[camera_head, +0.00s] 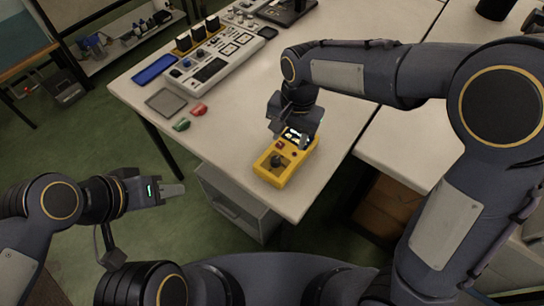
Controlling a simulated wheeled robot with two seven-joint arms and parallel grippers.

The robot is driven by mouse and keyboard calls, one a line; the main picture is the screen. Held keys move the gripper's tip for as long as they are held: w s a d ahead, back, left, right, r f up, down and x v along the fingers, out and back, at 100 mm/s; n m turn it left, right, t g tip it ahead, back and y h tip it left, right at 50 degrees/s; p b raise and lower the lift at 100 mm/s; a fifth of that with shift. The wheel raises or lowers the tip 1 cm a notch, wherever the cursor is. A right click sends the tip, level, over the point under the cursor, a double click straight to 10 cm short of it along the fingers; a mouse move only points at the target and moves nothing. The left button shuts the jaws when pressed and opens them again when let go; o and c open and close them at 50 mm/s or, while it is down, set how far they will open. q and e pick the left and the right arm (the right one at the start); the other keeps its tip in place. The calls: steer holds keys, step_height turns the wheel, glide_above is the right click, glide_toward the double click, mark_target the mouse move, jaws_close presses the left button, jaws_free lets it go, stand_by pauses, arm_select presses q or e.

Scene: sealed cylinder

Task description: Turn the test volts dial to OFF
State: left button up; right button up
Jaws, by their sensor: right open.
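A yellow handheld tester (261,171) lies on the white table near its front corner. A dark round dial (277,161) sits on its near half, and small red parts show beside and above it. The dial's markings are too small to read. My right gripper (293,135) is over the far end of the tester, open, with its fingers pointing down. It partly covers the tester's lit display; I cannot tell whether it touches the case. My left gripper (174,190) is off the table at the left, away from the tester. Its fingers are seen edge-on.
A bench instrument (212,70) with several knobs and screens stands at the far left of the table. A blue tray (154,69), a grey square pad (166,102), a red piece (199,110) and a green piece (181,125) lie near it. Table around the tester is clear.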

mark_target(276, 159)
steer(key=a+f, duration=0.1)
steer(key=a+f+h, duration=0.1)
steer(key=a, duration=0.1)
steer(key=shift+w+f, duration=0.25)
steer(key=shift+w, duration=0.15)
steer(key=shift+a+f, duration=0.1)
steer(key=shift+f, duration=0.2)
step_height(276, 159, down, 7)
steer(key=shift+f, duration=0.15)
steer(key=c, duration=1)
